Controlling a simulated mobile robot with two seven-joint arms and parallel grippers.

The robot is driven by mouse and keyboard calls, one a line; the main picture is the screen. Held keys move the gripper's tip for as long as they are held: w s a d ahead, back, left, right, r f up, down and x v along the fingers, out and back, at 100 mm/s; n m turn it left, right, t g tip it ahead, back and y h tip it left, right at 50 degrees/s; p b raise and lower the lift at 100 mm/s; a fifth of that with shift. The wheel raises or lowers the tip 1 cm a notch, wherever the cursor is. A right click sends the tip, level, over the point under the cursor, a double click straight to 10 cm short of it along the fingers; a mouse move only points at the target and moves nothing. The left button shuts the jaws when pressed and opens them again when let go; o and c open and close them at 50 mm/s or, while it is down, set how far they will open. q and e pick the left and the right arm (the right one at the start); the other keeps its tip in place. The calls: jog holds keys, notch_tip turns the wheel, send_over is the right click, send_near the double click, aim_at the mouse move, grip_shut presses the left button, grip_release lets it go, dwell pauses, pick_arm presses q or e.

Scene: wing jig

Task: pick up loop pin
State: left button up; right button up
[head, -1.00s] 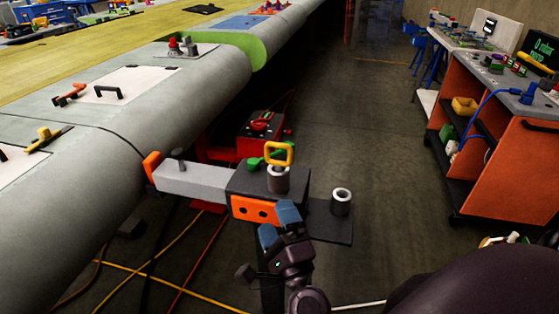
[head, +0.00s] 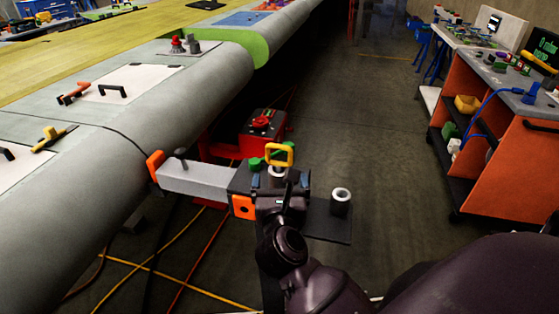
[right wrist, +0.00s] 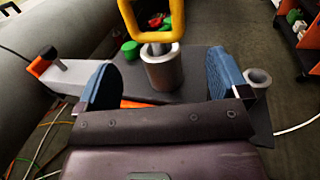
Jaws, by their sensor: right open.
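The loop pin (head: 279,153) has a yellow square loop handle. It stands upright in a grey sleeve (head: 277,172) on the dark block of the jig arm. In the right wrist view the yellow loop (right wrist: 154,37) is ahead at the top, its upper end cut off, with the metal shank entering the sleeve (right wrist: 163,70). My right gripper (head: 281,181) is open, its blue-padded fingers on either side of the sleeve, lower than the loop. In the right wrist view the open gripper (right wrist: 163,86) does not appear to touch the pin. My left gripper is not in view.
A second, empty sleeve (head: 341,201) stands on the dark plate to the right. A green knob (head: 256,163) sits just left of the pin. The wing (head: 150,120) fills the left side; a red box (head: 262,130) is behind. Open floor lies right, before an orange cart (head: 500,175).

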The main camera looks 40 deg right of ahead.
aim_at(279, 169)
jog(key=shift+x, duration=3)
jog(key=shift+a+f, duration=0.1)
jog(key=shift+f, duration=0.05)
jog(key=c, duration=1)
jog(key=shift+p, duration=0.3)
